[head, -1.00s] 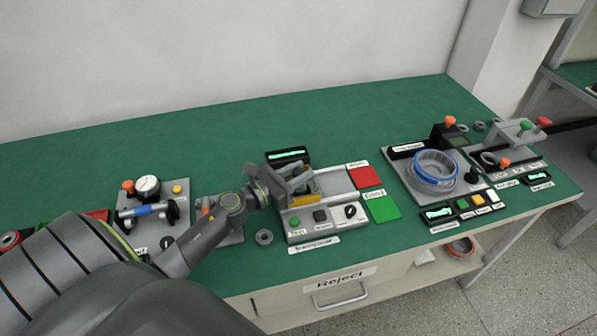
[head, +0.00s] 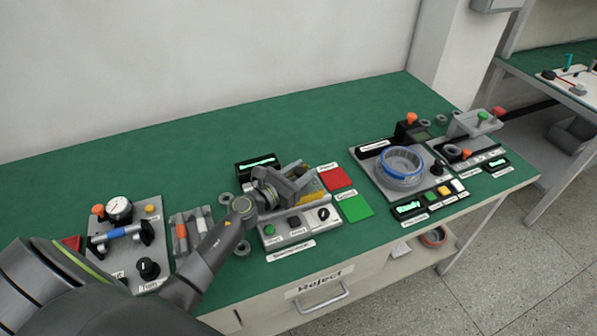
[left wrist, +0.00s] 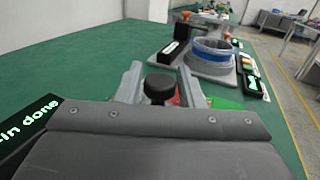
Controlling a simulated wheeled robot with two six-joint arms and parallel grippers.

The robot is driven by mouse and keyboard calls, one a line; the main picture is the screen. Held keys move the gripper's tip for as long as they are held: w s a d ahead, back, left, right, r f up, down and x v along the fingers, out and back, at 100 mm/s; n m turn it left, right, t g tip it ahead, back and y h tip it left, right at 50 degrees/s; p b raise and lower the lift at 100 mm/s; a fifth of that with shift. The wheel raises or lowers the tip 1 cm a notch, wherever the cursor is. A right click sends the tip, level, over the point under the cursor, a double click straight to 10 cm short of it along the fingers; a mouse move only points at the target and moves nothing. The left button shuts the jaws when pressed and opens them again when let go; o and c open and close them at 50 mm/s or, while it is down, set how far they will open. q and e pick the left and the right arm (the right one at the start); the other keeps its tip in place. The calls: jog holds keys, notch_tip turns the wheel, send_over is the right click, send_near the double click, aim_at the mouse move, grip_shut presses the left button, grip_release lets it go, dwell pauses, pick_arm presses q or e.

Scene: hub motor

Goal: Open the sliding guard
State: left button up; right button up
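The guarded station (head: 297,233) stands mid-bench, with buttons and a black switch along its front. Its sliding guard shows as a yellow-edged part (head: 311,187), largely hidden behind my gripper. My left gripper (head: 289,184) reaches over the station from the left, at the guard. In the left wrist view its two grey fingers stand apart (left wrist: 161,77), with a black knob (left wrist: 160,89) between them. Small gaps show on both sides of the knob, so the fingers look open around it. The right gripper is not in view.
A black display (left wrist: 28,128) by the station ends in "-in done". Red (head: 335,177) and green (head: 356,208) squares lie right of the station. A fixture with a blue-rimmed ring (head: 402,163) stands further right. A gauge fixture (head: 122,228) is left. The back bench is clear.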

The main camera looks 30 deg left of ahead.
pick_arm(q)
jog(key=shift+o, duration=1.1)
jog(key=shift+s+a+f, duration=0.1)
jog(key=shift+s+a, duration=0.1)
jog(key=shift+s, duration=0.3)
jog(key=b+v, duration=0.2)
jog(key=v, duration=0.6)
jog(key=shift+s, duration=0.15)
jog(key=b+v, duration=0.4)
jog(key=v, duration=0.4)
jog(key=shift+r, duration=0.25)
